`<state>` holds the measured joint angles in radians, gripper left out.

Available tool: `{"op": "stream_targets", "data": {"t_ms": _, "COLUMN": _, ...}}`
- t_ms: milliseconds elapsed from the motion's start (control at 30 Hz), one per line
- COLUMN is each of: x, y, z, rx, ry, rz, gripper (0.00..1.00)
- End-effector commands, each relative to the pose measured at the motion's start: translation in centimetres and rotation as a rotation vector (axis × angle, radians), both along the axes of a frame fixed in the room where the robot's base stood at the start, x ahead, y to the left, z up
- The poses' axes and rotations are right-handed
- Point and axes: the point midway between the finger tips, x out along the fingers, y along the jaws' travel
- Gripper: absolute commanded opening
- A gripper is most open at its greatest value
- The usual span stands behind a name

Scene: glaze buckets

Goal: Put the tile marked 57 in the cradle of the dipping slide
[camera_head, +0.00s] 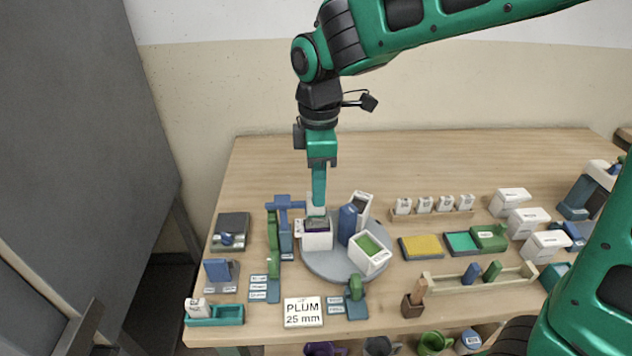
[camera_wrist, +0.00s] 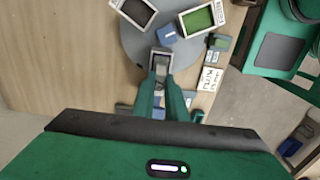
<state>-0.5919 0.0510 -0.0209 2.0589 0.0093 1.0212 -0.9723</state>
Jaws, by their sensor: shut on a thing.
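My gripper (camera_head: 317,208) points straight down at the left side of the grey turntable, over a white bucket (camera_head: 318,242) with dark purple glaze. It is shut on a small white piece (camera_head: 311,202), apparently a tile, mostly hidden by the fingers; its number cannot be read. The blue dipping slide (camera_head: 283,222) stands just left of the bucket, its arm reaching right toward my fingertips. I cannot tell whether the piece touches the cradle. In the wrist view my gripper (camera_wrist: 160,88) reaches toward the same bucket (camera_wrist: 160,57).
The turntable (camera_head: 326,268) also carries a green-glaze bucket (camera_head: 370,256), another white bucket (camera_head: 362,203) and a blue block (camera_head: 347,224). A rack (camera_head: 434,214) of several white tiles stands right. A sign (camera_head: 303,311) reads PLUM 25 mm. The table's back is clear.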

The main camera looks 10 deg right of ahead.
Motion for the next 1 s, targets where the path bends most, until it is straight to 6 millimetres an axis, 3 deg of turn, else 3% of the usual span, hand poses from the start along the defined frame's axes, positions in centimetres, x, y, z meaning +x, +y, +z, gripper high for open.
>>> {"op": "stream_targets", "data": {"t_ms": 767, "x": -0.12, "y": -0.13, "z": -0.05, "rx": 0.0, "ry": -0.001, "rz": 0.001, "gripper": 0.0}}
{"op": "stream_targets", "data": {"t_ms": 800, "x": -0.12, "y": -0.13, "z": -0.05, "rx": 0.0, "ry": -0.001, "rz": 0.001, "gripper": 0.19}}
{"op": "stream_targets", "data": {"t_ms": 867, "x": -0.11, "y": -0.13, "z": -0.05, "rx": 0.0, "ry": -0.001, "rz": 0.001, "gripper": 0.33}}
{"op": "stream_targets", "data": {"t_ms": 1000, "x": -0.11, "y": -0.13, "z": -0.06, "rx": 0.0, "ry": 0.0, "rz": 0.0, "gripper": 0.34}}
